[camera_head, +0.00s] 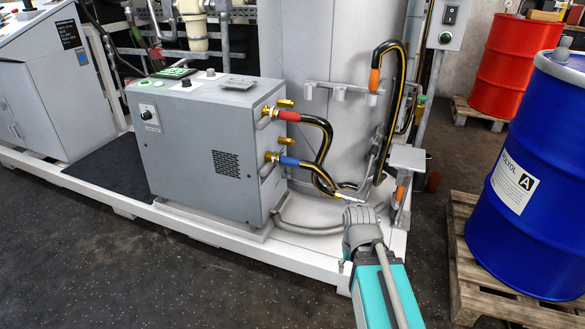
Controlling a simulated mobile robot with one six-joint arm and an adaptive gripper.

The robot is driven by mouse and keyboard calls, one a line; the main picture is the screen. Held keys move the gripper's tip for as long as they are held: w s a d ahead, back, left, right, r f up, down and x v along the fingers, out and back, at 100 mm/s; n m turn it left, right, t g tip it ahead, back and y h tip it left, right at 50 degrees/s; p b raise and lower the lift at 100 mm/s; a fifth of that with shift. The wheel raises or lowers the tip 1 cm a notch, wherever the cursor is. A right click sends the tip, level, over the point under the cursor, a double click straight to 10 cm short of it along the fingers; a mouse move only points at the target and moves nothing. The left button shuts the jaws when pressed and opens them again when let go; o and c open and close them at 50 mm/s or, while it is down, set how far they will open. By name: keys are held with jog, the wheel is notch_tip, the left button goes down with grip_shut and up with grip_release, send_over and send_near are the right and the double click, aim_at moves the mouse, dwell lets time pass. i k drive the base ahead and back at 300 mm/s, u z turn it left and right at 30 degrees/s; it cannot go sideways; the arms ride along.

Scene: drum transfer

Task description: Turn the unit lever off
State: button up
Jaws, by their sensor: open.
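The unit is a grey box (205,150) on the white platform. A black knob-like control (147,114) sits on a white plate on its front, and a small dark control (186,82) stands on its top. Brass fittings (271,157) stick out of its right side beside the red and blue hose ends. I cannot tell which part is the lever or its setting. My gripper (361,214) is right of the unit and low, near the platform's front right corner. It is open, apart from the unit; its fingers are hard to make out against the metal parts behind.
Black and yellow hoses (325,150) loop between the unit and my gripper. A holder stand (408,158) is just right. A blue drum (535,170) stands on a pallet (462,285) at right, a red drum (512,65) behind. The floor in front of the platform is clear.

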aim_at(288, 169)
jog(key=z, duration=0.15)
jog(key=i, duration=1)
jog(key=u, duration=0.05)
